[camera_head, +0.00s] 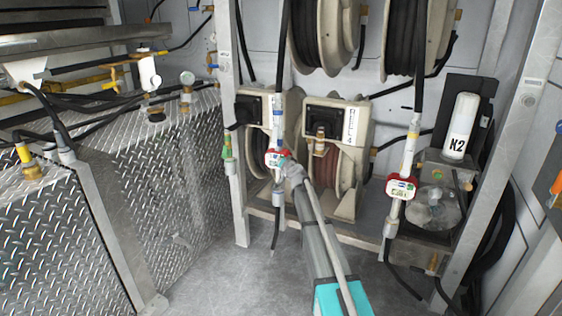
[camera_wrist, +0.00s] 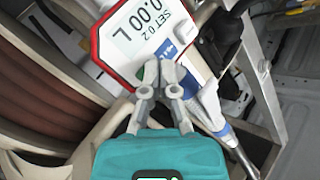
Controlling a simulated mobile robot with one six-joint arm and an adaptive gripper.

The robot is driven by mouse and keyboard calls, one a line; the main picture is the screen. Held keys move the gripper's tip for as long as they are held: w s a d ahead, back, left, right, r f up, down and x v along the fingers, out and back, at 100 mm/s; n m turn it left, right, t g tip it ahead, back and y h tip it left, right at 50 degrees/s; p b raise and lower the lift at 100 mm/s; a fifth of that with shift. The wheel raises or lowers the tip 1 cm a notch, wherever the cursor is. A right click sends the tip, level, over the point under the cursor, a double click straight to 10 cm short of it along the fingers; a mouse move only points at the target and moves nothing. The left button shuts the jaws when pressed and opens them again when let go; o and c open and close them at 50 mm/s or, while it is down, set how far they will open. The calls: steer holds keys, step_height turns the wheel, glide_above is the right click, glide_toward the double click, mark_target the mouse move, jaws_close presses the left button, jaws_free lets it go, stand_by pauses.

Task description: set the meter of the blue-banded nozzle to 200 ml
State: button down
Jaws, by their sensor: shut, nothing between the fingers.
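The blue-banded nozzle (camera_head: 278,118) hangs upright in front of the left lower reel. Its red-rimmed meter (camera_head: 277,158) shows large in the wrist view (camera_wrist: 138,40), tilted. The display reads "SET 0.2" and "0.00 L". A blue-marked part of the nozzle (camera_wrist: 211,108) runs down to the right of my fingers there. My gripper (camera_head: 287,165) is at the meter's lower right in the head view. In the wrist view its fingertips (camera_wrist: 158,68) are together and empty, over the meter's lower edge beside a green button (camera_wrist: 150,72). I cannot tell whether they touch it.
A yellow-banded nozzle (camera_head: 409,150) with a similar red meter (camera_head: 401,187) hangs to the right. A reel (camera_head: 334,165) stands behind my arm. A white N2 bottle (camera_head: 460,126) is at right. A diamond-plate tank (camera_head: 150,190) fills the left. Floor (camera_head: 235,275) is clear.

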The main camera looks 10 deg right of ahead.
steer(key=shift+s, duration=0.1)
steer(key=shift+s+a, duration=0.6)
steer(key=shift+s, duration=0.2)
steer(key=shift+s, duration=0.1)
steer(key=shift+s+a, duration=0.75)
steer(key=shift+s, duration=0.25)
steer(key=shift+s+a, duration=0.7)
steer(key=shift+s, duration=0.25)
